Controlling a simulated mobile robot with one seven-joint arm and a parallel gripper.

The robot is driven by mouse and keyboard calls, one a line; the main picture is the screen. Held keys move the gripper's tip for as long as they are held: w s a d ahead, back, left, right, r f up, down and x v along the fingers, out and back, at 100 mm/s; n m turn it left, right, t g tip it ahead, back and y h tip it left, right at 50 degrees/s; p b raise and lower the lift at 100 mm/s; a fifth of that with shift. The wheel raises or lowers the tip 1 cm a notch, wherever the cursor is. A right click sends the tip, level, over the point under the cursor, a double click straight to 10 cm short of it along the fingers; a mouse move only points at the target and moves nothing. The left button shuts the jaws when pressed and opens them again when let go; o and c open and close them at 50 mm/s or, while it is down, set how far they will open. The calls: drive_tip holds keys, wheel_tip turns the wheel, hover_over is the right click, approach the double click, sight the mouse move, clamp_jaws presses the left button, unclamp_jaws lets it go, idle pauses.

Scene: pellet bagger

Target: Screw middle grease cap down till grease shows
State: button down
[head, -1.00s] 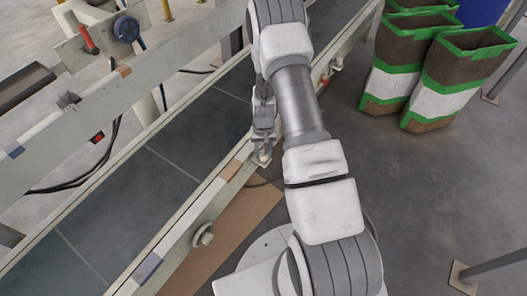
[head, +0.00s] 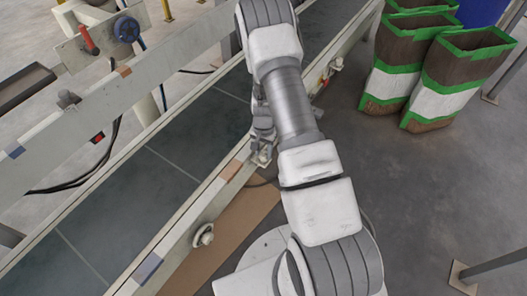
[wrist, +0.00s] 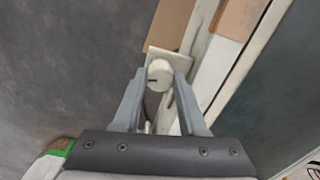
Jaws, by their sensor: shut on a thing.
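The middle grease cap (wrist: 160,74) is a pale round knob with a dark mark on its face. It sits in front of a square plate (wrist: 183,58) on the side rail of the conveyor. My gripper (wrist: 159,84) is shut on this cap, with one grey finger on each side of it. In the head view my gripper (head: 263,146) is at the rail, partly covered by my arm, and the cap is mostly hidden there. The near grease cap (head: 204,236) and the far grease cap (head: 335,65) stand free on the same rail. I cannot make out any grease.
The dark conveyor belt (head: 125,205) runs left of the rail. A brown board (head: 235,225) lies on the floor below. Several brown, white and green bags (head: 460,82) stand at the upper right. The grey floor right of my arm is mostly open.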

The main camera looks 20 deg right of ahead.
sight(263, 153)
drive_tip(key=shift+c, duration=2.2)
unclamp_jaws()
wheel_tip(263, 153, up, 18)
drive_tip(key=p, duration=0.5)
drive_tip(key=shift+f, duration=0.25)
